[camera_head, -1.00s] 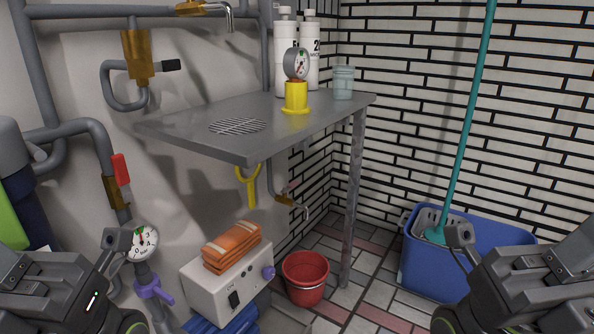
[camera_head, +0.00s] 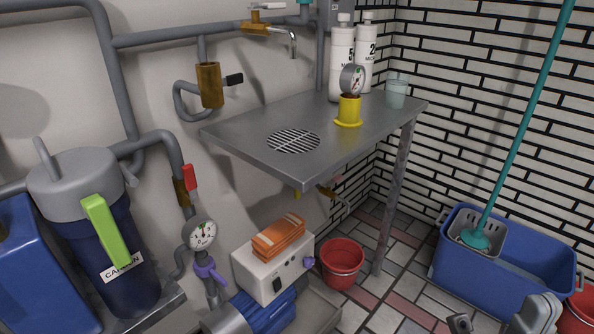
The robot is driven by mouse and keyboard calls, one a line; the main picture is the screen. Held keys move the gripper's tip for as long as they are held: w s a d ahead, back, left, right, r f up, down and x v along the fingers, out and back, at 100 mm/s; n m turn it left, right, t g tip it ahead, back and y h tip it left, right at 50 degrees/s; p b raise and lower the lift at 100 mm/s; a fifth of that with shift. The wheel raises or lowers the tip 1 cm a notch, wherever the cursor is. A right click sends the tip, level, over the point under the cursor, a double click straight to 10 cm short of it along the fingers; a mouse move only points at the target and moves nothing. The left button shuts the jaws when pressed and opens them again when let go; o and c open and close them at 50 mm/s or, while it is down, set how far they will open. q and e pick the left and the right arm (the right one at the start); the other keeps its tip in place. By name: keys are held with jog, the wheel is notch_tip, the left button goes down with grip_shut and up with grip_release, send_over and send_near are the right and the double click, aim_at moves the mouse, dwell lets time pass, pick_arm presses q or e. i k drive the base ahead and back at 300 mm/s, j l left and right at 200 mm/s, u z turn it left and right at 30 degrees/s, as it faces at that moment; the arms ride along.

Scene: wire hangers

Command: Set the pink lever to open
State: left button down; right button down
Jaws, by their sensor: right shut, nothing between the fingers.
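A brass tap (camera_head: 327,190) is under the metal table, near the wall. A small pinkish part, which looks like the pink lever (camera_head: 338,178), sits at its top; it is small and dim, and the table partly shades it, so its setting is hard to read. My right gripper (camera_head: 460,322) shows only at the bottom edge, low and to the right, far from the tap; it is shut and empty. My left gripper is out of view.
The metal table (camera_head: 235,132) with its leg (camera_head: 393,200) overhangs the tap. A purple lever (camera_head: 208,272) and red lever (camera_head: 190,177) are on left pipes.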

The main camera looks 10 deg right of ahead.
aim_at(339, 177)
jog(key=i+l+u, duration=0.15)
jog(key=l+u, duration=0.15)
jog(key=i+l+u, duration=0.15)
jog(key=l+u, duration=0.2)
jog(key=l, duration=0.15)
jog(key=i+l+u, duration=0.1)
jog(key=l+u, duration=0.5)
jog(key=l, duration=1.75)
